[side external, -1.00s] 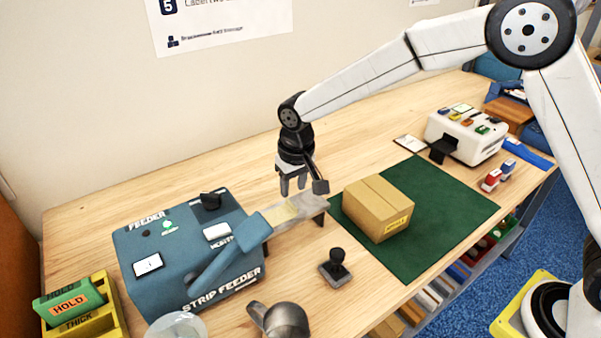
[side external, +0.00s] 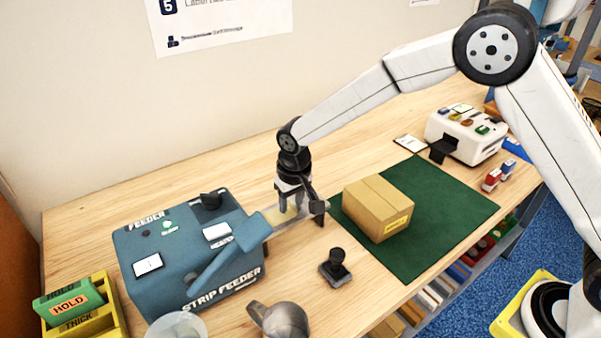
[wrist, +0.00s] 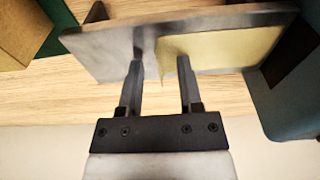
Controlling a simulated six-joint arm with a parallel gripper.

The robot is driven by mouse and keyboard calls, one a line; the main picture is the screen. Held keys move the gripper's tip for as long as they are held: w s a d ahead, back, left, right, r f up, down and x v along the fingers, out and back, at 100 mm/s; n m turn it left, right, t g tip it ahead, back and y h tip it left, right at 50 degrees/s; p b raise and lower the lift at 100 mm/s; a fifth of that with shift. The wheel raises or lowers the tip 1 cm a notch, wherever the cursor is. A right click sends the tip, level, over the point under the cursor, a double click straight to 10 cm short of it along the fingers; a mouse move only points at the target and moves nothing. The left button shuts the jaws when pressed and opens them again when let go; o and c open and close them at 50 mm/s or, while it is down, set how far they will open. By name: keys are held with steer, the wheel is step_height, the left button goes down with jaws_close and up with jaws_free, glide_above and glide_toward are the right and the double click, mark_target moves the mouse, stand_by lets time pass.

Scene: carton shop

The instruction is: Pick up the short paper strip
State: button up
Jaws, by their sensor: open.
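The short paper strip is pale yellow and lies on the grey outfeed plate (wrist: 105,50) of the blue strip feeder (side external: 190,250). In the wrist view the strip (wrist: 225,48) covers the right part of the plate, and its left end shows near the fingers. In the side view the strip (side external: 272,216) is partly hidden by my gripper. My gripper (side external: 291,208) is open and low over the plate. In the wrist view my gripper (wrist: 160,68) has its fingertips at the plate's near edge, the right finger overlapping the strip. I cannot tell whether they touch it.
A carton (side external: 378,207) stands on a green mat (side external: 440,215) to the right. A black hand stamp (side external: 337,267) and a grey metal jug (side external: 280,318) stand in front. A white label machine (side external: 466,135) is at the back right. The bench behind the feeder is clear.

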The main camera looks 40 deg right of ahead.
jaws_close()
steer(key=shift+r, duration=0.1)
stand_by(0.3)
steer(key=shift+r, duration=0.75)
steer(key=s+d+r, duration=0.3)
steer(key=s+r, duration=0.8)
steer(key=s, duration=0.2)
steer(key=shift+s+d+r, duration=0.2)
steer(key=shift+s+d, duration=0.05)
steer(key=shift+s, duration=0.05)
